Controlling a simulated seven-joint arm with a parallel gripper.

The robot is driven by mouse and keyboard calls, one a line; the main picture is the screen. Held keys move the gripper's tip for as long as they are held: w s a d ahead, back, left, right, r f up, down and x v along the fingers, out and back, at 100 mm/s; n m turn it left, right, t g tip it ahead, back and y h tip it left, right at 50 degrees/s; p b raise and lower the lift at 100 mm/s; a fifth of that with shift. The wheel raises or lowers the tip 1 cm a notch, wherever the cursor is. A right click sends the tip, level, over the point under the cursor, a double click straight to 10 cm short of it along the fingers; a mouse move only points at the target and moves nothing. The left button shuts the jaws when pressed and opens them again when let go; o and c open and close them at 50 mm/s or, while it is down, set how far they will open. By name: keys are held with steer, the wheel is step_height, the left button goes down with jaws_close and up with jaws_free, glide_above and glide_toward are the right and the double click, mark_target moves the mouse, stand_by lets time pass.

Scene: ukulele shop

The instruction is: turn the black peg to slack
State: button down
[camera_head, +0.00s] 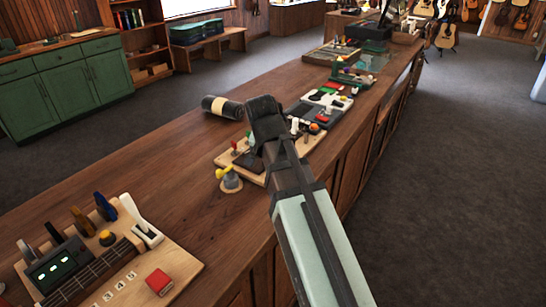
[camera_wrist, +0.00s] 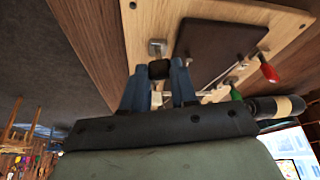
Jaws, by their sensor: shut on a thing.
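My gripper (camera_wrist: 158,72) is shut on a small black block (camera_wrist: 159,69) at its fingertips in the wrist view. Just beyond the block is a silver fitting (camera_wrist: 157,47) on a light wooden board (camera_wrist: 130,20); I cannot tell whether they are joined. In the head view, my gripper's fingertips are hidden behind my own arm, over this board (camera_head: 311,143). A separate board (camera_head: 182,262) at the front left carries several upright pegs, among them a black peg (camera_head: 54,233), a brown peg (camera_head: 81,220) and a blue peg (camera_head: 104,206). My gripper is well away from those pegs.
The board under my gripper has a dark plate (camera_wrist: 220,50), a red handle (camera_wrist: 269,73) and a green handle (camera_wrist: 236,95). A dark roll (camera_head: 222,107) lies behind. The counter (camera_head: 150,190) is clear between the two boards.

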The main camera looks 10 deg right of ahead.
steer(key=m+g, duration=0.1)
steer(key=m, duration=0.2)
steer(key=m+h, duration=0.1)
steer(key=m, duration=0.2)
steer(key=shift+w+a+g+h, duration=0.1)
steer(key=shift+g+h, duration=0.2)
steer(key=shift+g, duration=0.1)
steer(key=shift+m, duration=0.4)
steer(key=c, duration=0.9)
jaws_free()
steer(key=v, duration=1.4)
steer(key=shift+a+f, duration=0.1)
